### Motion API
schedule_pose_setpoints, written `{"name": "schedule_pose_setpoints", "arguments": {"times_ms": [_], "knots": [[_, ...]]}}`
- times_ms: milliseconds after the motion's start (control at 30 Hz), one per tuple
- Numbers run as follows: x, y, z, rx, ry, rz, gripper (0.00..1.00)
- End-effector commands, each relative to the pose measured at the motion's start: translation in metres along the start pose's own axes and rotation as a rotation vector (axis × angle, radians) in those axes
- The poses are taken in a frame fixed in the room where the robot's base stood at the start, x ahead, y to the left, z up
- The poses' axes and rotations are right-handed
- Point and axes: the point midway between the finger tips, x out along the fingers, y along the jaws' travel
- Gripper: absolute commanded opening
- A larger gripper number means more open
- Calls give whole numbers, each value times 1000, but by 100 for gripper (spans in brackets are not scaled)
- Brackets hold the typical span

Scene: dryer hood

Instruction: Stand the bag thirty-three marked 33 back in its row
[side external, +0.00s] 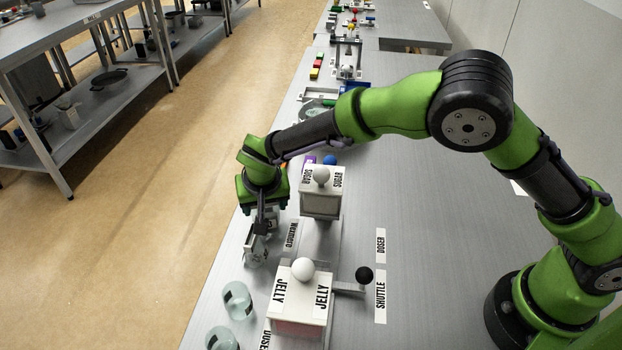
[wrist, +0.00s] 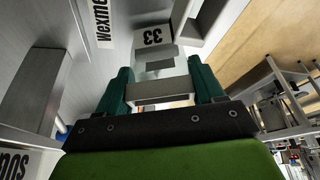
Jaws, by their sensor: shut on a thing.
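My gripper (side external: 262,227) points down near the table's left edge, left of the sugar box. In the wrist view its two green fingers (wrist: 161,78) close on a pale piece marked 33, the bag thirty-three (wrist: 153,36). The black 33 label faces the camera and reads upside down. In the side view a small grey-white shape (side external: 254,250) shows right under the fingers; its label cannot be read there. I cannot tell whether the bag touches the table. No row of bags can be made out clearly.
The white sugar box (side external: 320,205) stands close right of my gripper. The jelly box (side external: 298,303) with a white knob stands nearer the camera, with a black-knobbed lever (side external: 363,275) beside it. Two clear cups (side external: 237,300) stand at the front left edge.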

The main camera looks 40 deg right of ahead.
Motion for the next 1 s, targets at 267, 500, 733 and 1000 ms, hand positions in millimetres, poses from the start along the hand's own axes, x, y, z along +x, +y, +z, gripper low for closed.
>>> {"name": "schedule_pose_setpoints", "arguments": {"times_ms": [267, 500, 733, 1000], "knots": [[2, 0, 1, 0, 1, 0, 84], [2, 0, 1, 0, 1, 0, 93], [-9, -1, -1, 0, 2, -3, 93], [-64, -1, -1, -1, 3, -5, 93]]}}
